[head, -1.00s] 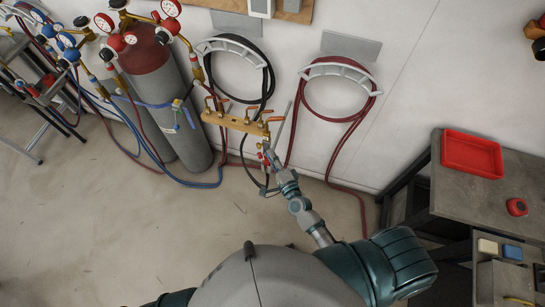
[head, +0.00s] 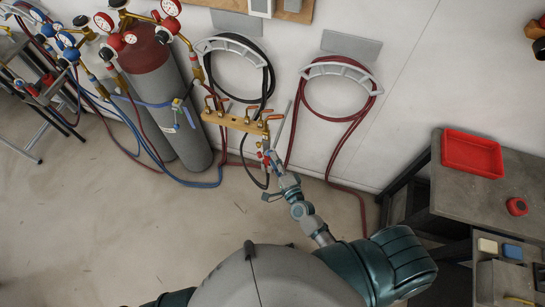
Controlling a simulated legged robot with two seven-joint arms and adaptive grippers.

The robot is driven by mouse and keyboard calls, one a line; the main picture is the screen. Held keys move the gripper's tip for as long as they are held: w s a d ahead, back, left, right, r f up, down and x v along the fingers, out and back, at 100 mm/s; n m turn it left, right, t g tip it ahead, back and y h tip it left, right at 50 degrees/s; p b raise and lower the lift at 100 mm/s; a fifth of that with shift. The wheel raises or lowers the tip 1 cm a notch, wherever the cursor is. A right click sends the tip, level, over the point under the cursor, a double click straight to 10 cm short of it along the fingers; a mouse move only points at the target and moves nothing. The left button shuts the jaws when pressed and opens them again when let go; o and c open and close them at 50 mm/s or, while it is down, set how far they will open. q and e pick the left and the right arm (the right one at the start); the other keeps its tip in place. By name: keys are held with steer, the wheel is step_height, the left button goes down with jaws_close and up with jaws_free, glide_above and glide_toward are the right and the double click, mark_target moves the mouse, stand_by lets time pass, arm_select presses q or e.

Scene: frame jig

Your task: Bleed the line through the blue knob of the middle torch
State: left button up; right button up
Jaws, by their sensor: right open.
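A yellow rail (head: 234,121) on the wall holds several torches with orange-brown levers, close together and small. Red and blue knobs (head: 265,155) show on a torch below the rail's right end. I cannot tell for sure which torch is the middle one or which blue knob is its own. My right gripper (head: 267,179) is open at the end of my right arm, just below these knobs. It looks empty, and whether a finger touches the torch is too small to tell. My left gripper is not in view.
Gas cylinders (head: 172,90) with gauges and hoses stand left of the rail. A black hose coil (head: 268,75) and a dark red hose coil (head: 365,110) hang on the wall. A grey workbench (head: 475,200) with a red tray (head: 472,154) is at right.

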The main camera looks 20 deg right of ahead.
steer(key=s+d, duration=0.1)
steer(key=s, duration=0.9)
steer(key=shift+d, duration=0.35)
steer(key=shift+f, duration=0.1)
steer(key=s+d+f+n+g, duration=0.1)
steer(key=s+f+n+g, duration=0.2)
steer(key=f, duration=0.7)
steer(key=s+d+f+n+g, duration=0.15)
steer(key=f+n, duration=0.25)
steer(key=f, duration=0.5)
steer(key=s+f+n+g, duration=0.3)
steer(key=f, duration=0.7)
steer(key=s+d+f+n+g+h, duration=0.1)
steer(key=s+f+n+g, duration=0.3)
steer(key=s+f, duration=0.5)
steer(key=s+d+f+n+g+h+b, duration=0.1)
steer(key=s+d+f+n+g, duration=0.3)
steer(key=s+f, duration=0.5)
steer(key=s+g+h, duration=0.1)
steer(key=s, duration=0.5)
steer(key=shift+s+d+n, duration=0.2)
steer(key=shift+s+n, duration=0.15)
steer(key=shift+n, duration=0.05)
